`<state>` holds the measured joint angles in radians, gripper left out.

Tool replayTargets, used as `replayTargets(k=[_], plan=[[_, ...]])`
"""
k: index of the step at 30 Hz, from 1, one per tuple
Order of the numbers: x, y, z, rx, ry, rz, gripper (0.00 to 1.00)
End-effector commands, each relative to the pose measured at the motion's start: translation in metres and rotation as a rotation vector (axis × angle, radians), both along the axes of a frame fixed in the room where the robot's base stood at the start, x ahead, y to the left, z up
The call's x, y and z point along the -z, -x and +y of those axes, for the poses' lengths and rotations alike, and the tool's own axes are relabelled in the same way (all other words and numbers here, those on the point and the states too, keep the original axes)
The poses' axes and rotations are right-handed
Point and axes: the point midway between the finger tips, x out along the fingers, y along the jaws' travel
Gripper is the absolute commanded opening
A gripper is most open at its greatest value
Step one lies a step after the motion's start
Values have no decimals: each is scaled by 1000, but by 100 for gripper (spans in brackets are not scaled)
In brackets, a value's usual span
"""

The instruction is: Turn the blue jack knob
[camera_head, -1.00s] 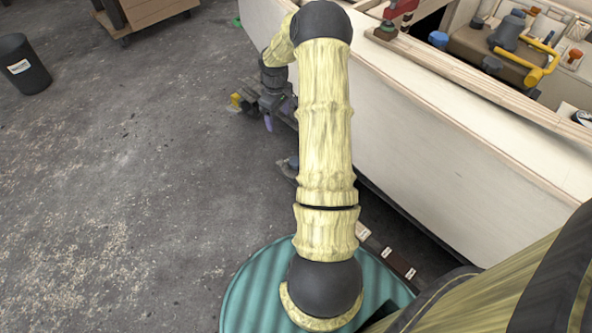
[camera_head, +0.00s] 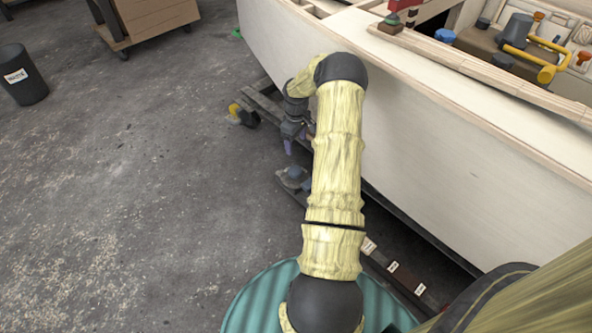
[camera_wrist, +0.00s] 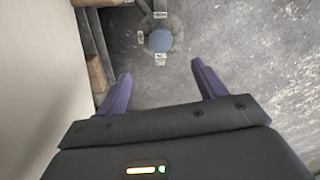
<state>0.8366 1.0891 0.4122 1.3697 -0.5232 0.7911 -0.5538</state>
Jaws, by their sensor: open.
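The blue jack knob (camera_wrist: 160,41) is a round, dull blue disc seen from above in the wrist view, on a grey jack with small white labels around it. It lies ahead of my open gripper (camera_wrist: 161,72), roughly in line with the gap between the two purple fingers and apart from them. In the head view the jack knob (camera_head: 296,172) shows small, low beside the hull, just below my gripper (camera_head: 299,142) in the picture. My forearm covers part of the space to its right. Nothing is held.
The pale plywood hull (camera_head: 440,140) rises close to the right of my arm. Dark beams with labelled blocks (camera_head: 393,267) run along its foot. A yellow-ended part (camera_head: 236,110) lies left of my gripper. Open concrete floor (camera_head: 130,190) extends left, with a black bin (camera_head: 22,75).

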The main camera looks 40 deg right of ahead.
Motion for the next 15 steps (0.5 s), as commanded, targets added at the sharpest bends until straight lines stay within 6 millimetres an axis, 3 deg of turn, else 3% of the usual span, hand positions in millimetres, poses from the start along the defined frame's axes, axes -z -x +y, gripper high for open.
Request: replayTargets(k=[1, 15], plan=[[14, 1, 0, 0, -2, 2, 70], [98, 0, 0, 1, -2, 0, 70]])
